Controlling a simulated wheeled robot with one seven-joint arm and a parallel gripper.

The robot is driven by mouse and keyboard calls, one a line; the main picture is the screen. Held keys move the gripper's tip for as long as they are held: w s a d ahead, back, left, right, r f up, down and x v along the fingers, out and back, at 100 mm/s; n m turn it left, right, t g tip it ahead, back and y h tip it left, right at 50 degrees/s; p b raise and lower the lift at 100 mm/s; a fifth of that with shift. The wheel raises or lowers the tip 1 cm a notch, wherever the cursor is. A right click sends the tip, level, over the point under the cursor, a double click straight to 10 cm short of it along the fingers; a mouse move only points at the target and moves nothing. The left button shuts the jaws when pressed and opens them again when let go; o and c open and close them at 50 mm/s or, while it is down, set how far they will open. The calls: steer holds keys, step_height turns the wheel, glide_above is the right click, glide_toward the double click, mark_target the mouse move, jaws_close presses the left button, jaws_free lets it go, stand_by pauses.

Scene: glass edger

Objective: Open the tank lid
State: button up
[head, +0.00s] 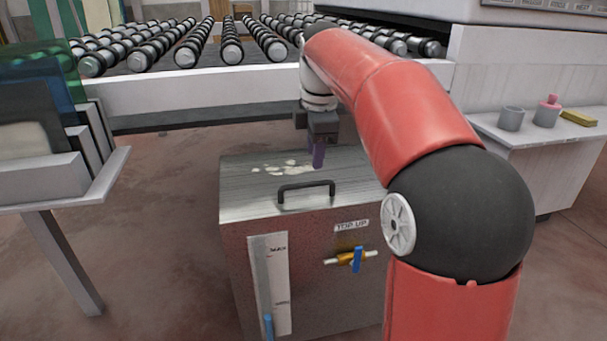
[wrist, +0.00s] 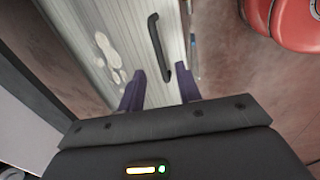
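The tank (head: 300,250) is a grey metal box on the floor with a flat lid (head: 240,183) on top. The lid is down and carries a dark bar handle (head: 306,189) near its front edge. Pale stains mark the lid behind the handle. My gripper (head: 318,155) points down above the lid, behind and slightly right of the handle. In the wrist view its two purple fingers (wrist: 162,90) are spread with nothing between them. The handle (wrist: 158,45) lies ahead of the fingers there, with its near end close to the gap between them.
A valve with a blue lever (head: 357,260) and a level gauge (head: 270,285) are on the tank's front. A roller conveyor (head: 200,45) runs behind.

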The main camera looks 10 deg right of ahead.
mark_target(312, 183)
steer(key=f, duration=0.2)
steer(key=w+f+b, duration=0.1)
steer(key=f, duration=0.2)
steer(key=w+f, duration=0.1)
steer(key=f, duration=0.1)
steer(key=shift+f+b, duration=0.3)
steer(key=shift+s, duration=0.1)
jaws_close()
